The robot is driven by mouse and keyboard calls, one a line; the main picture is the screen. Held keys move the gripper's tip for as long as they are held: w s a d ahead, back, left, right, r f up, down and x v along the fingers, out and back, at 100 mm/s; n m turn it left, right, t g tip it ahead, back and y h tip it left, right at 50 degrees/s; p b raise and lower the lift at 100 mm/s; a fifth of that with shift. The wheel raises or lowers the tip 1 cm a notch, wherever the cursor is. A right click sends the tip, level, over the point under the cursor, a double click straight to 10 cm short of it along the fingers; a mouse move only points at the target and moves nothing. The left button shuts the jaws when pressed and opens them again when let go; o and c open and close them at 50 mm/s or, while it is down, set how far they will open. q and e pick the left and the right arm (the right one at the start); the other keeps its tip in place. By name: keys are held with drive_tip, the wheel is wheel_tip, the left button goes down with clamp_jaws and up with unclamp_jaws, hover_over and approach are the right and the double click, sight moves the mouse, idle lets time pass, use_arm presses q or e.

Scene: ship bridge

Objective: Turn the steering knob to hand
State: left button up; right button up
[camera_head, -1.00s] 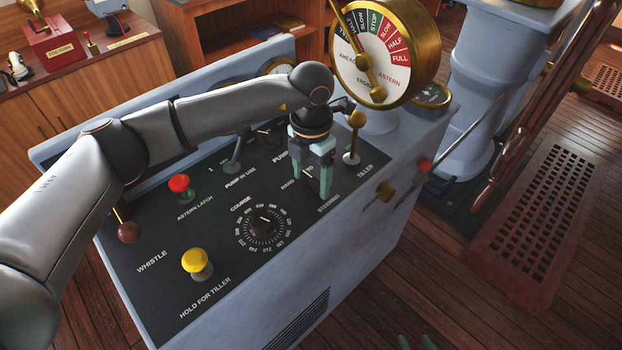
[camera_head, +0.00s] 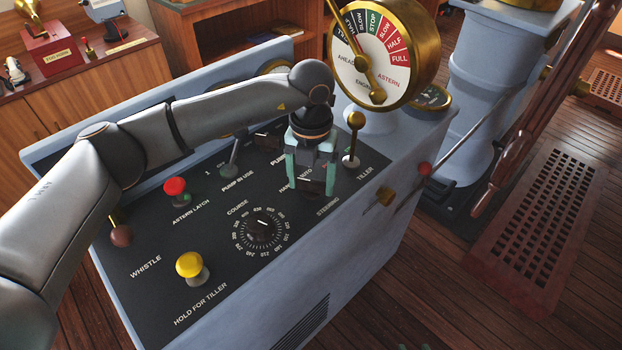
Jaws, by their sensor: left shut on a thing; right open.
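The steering knob (camera_head: 311,187) is a dark knob at the STEERING label on the black panel (camera_head: 165,240) of the blue-grey console. My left gripper (camera_head: 310,189) is above it, pointing down, with its teal fingers shut on the knob from either side. The fingers cover much of the knob, and I cannot read clearly which mark it points at. The words HAND and AUTO show partly beside the gripper. My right gripper (camera_head: 415,347) barely shows as a dark teal tip at the bottom edge; its jaws are mostly out of the picture.
The brass tiller lever (camera_head: 354,140) stands close right of my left gripper. The course dial (camera_head: 263,225), yellow button (camera_head: 190,265) and red button (camera_head: 175,188) lie left and in front. The brass engine telegraph (camera_head: 385,55) rises behind.

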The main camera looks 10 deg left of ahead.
sight(311, 183)
use_arm(q)
drive_tip(key=o, duration=1.2)
drive_tip(key=shift+o, duration=0.2)
wheel_tip(311, 183, up, 13)
drive_tip(key=b, duration=0.1)
drive_tip(key=shift+f, duration=0.2)
drive_tip(key=shift+s+f, duration=0.1)
